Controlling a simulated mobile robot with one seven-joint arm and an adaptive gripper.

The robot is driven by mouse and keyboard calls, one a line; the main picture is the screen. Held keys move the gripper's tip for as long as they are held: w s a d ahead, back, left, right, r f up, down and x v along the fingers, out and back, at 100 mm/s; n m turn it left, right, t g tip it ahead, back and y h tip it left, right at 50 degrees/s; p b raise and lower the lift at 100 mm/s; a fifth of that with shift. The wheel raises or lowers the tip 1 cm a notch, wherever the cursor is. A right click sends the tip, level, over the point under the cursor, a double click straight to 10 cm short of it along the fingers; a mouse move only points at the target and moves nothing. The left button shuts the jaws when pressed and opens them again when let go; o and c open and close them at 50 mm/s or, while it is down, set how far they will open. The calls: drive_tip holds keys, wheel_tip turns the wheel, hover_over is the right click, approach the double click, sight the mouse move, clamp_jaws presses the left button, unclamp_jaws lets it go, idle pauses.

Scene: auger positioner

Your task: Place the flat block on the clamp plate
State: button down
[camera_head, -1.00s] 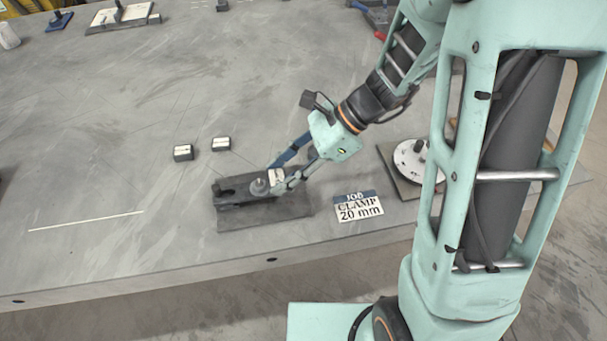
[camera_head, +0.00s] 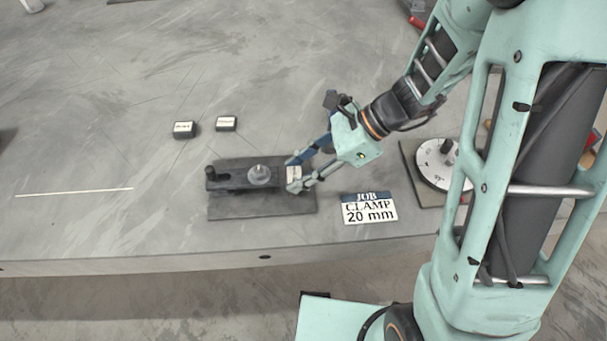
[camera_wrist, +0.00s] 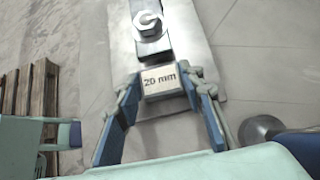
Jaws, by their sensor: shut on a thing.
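The flat block (camera_wrist: 161,80) has a pale top marked "20 mm" in the wrist view. My gripper (camera_wrist: 163,88) is shut on it, one finger on each side. In the head view the block (camera_head: 293,172) shows between the fingertips of my gripper (camera_head: 296,176), at the right end of the clamp. The block is over the plate's right part, by the end of the bar. I cannot tell whether it touches the plate.
Two small labelled blocks (camera_head: 186,130) (camera_head: 227,124) sit behind the clamp. A sign (camera_head: 369,208) reading "JOB CLAMP 20 mm" lies right of it. A round white dial (camera_head: 436,168) on a dark base stands further right.

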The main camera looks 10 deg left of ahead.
drive_tip(key=shift+f, duration=0.25)
drive_tip(key=shift+f, duration=0.15)
drive_tip(key=c, duration=1.3)
unclamp_jaws()
drive_tip(key=shift+r, duration=0.3)
drive_tip(key=p+v, duration=0.2)
drive_tip(key=v, duration=0.9)
drive_tip(key=shift+d+r, duration=0.25)
drive_tip(key=shift+d, duration=0.1)
